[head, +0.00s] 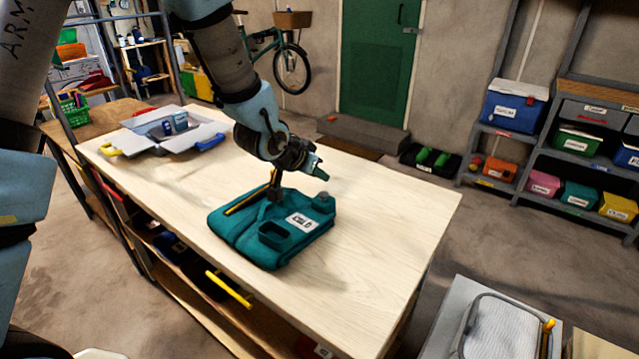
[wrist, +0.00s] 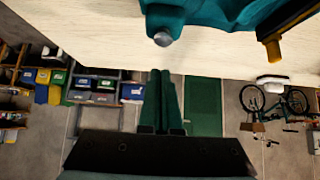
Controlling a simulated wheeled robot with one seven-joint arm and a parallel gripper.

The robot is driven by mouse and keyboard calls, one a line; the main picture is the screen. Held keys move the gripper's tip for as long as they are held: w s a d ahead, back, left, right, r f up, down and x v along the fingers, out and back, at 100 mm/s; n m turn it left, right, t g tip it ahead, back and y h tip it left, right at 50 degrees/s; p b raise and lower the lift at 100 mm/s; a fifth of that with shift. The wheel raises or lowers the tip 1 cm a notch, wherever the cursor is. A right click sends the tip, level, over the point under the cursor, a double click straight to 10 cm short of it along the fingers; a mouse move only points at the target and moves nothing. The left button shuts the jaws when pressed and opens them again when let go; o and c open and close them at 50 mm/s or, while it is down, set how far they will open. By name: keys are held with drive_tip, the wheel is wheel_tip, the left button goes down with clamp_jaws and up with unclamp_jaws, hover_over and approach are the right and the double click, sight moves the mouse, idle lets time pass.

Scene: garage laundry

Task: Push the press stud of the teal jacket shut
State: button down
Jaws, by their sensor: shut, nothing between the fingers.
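The teal jacket (head: 262,243) lies folded on the pale wooden bench, with a white label on top. A round grey stud (head: 322,197) sits at its right corner. In the wrist view, the stud (wrist: 163,38) shows at the jacket's edge (wrist: 215,14), which is cut off by the top of the picture. My gripper (head: 320,171) is above the jacket's far side, apart from the stud, its fingers pointing roughly sideways. The shut, empty fingers (wrist: 160,74) show in the wrist view. I cannot tell whether the stud's halves are joined.
A dark, yellow-edged bar (head: 247,199) lies across the jacket by my wrist. A dark teal open-topped box shape (head: 285,236) is on its front. An open grey box (head: 165,145) stands at the bench's far left. The bench's right side (head: 400,205) is clear.

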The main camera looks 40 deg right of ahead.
sight(323, 195)
drive_tip(key=shift+a+f+p, duration=0.1)
drive_tip(key=shift+f+p, duration=0.3)
drive_tip(key=shift+f, duration=1.2)
drive_tip(key=shift+f, duration=0.1)
